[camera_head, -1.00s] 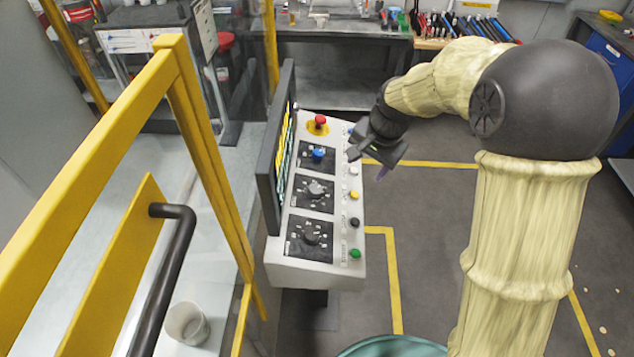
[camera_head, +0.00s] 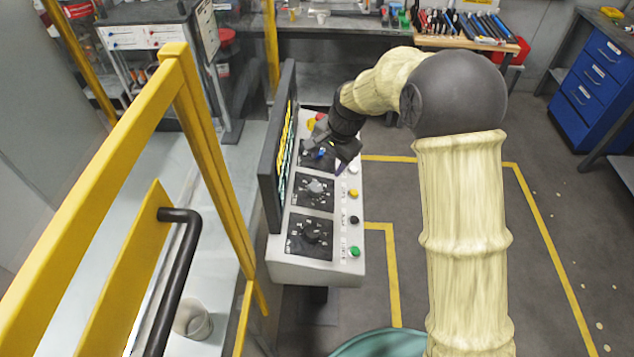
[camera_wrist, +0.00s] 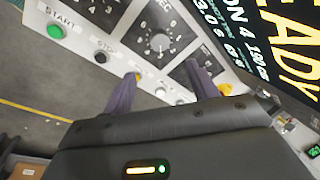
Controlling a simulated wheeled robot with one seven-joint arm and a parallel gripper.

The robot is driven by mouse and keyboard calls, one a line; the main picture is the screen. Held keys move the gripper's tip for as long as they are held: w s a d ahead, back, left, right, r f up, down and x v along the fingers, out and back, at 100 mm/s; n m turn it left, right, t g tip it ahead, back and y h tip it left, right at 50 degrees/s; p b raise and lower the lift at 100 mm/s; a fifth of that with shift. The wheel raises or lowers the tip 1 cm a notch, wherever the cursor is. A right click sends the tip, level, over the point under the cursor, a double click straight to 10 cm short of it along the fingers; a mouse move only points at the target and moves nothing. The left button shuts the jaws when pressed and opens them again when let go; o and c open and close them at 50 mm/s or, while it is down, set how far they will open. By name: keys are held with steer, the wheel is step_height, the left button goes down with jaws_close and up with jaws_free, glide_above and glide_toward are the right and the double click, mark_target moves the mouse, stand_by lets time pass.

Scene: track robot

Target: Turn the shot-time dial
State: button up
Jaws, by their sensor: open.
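The sloped grey control panel (camera_head: 283,263) carries three black dial plates in a column. The middle dial (camera_head: 315,187) has a light grey knob; it also shows in the wrist view (camera_wrist: 158,43), with numbers around it and lettering ending in "EC". I cannot read which dial is marked shot time. The bottom dial (camera_head: 313,232) has a black knob. The top plate's blue knob (camera_head: 320,153) is partly hidden by my gripper. My gripper (camera_head: 330,163) is open and empty above the upper part of the panel; its two purple fingers (camera_wrist: 163,73) point toward the panel.
A dark screen (camera_head: 278,150) stands along the panel's left edge. Green (camera_head: 355,251), black (camera_head: 354,220) and yellow (camera_head: 353,194) buttons line its right side. A yellow frame (camera_head: 185,90) stands at left. The floor right of the panel is open.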

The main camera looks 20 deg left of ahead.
mark_target(316, 187)
steer(key=p+x, duration=0.4)
steer(key=x, duration=0.9)
steer(key=shift+f, duration=0.15)
steer(key=c, duration=1)
